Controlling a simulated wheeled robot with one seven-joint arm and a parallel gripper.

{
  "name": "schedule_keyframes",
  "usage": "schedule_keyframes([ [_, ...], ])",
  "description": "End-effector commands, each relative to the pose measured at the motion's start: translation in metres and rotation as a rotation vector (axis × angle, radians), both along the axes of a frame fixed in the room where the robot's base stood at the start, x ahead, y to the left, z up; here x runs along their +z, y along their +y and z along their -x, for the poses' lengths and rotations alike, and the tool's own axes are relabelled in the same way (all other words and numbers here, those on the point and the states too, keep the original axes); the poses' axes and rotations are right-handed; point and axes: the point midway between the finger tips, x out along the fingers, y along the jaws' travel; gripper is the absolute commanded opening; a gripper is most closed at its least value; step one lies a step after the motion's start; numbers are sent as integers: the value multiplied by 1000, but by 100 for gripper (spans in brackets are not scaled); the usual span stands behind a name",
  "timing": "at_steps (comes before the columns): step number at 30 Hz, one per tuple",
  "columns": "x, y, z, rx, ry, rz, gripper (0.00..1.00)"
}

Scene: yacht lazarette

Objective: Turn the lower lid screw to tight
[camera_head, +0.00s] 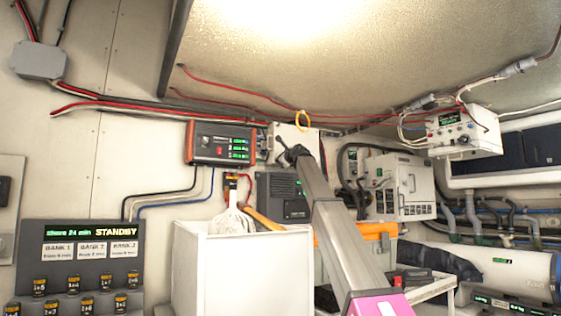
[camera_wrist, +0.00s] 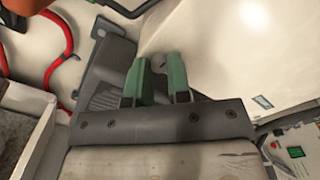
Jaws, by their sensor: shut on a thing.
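A pale box with a flat lid (camera_head: 283,131) is on the far wall; its lid (camera_wrist: 225,65) fills the upper right of the wrist view. My gripper (camera_head: 291,154) is at the front of this box in the head view. In the wrist view its two green fingers (camera_wrist: 160,64) reach to the lid face, a small gap between them. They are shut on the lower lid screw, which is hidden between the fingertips. The screw's turn angle cannot be seen.
Red cable (camera_wrist: 67,45) loops at left in the wrist view. A white bin (camera_head: 225,270) and an orange-topped case (camera_head: 378,229) stand below.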

Motion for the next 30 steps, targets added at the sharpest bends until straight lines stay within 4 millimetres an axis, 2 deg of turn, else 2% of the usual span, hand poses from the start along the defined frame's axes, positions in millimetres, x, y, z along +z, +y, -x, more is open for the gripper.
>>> schedule_keyframes([
  [20,-2,0,0,0,34,-45,0],
  [21,-2,0,0,1,34,-44,31],
  [22,-1,0,0,0,34,-45,41],
  [23,-1,0,0,0,34,-45,44],
  [30,-1,0,0,0,32,-45,44],
])
